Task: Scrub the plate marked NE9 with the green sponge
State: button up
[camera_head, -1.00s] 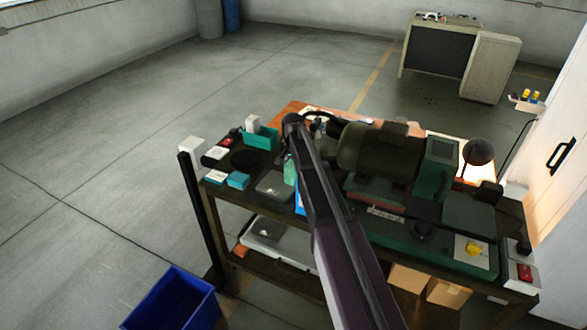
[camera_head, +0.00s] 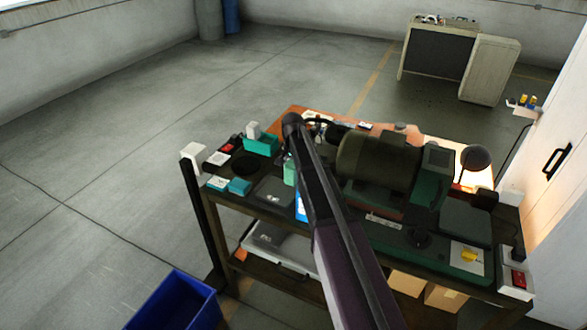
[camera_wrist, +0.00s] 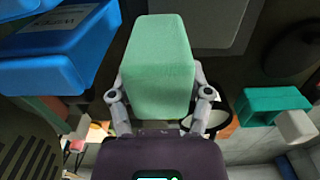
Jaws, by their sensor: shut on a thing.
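My gripper (camera_wrist: 161,98) is shut on the green sponge (camera_wrist: 158,60), a pale green block between its two fingers. In the head view the sponge (camera_head: 289,173) shows beside my arm, above the workbench near its left part. A flat grey plate (camera_head: 272,193) lies on the bench just left of and below the sponge in that view. A grey flat surface (camera_wrist: 222,28) shows behind the sponge in the wrist view. I cannot read any NE9 mark, and the sponge hides part of what lies behind it. Contact between sponge and plate cannot be told.
A large green motor machine (camera_head: 378,160) fills the bench's middle right. A teal open box (camera_head: 262,146), small teal blocks (camera_head: 239,187) and a dark disc (camera_head: 246,164) are at the left. A blue box (camera_wrist: 58,50) is close to the sponge. A blue bin (camera_head: 175,302) stands on the floor.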

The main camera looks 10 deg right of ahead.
jog(key=shift+r+p, duration=1.25)
jog(key=shift+r, duration=0.15)
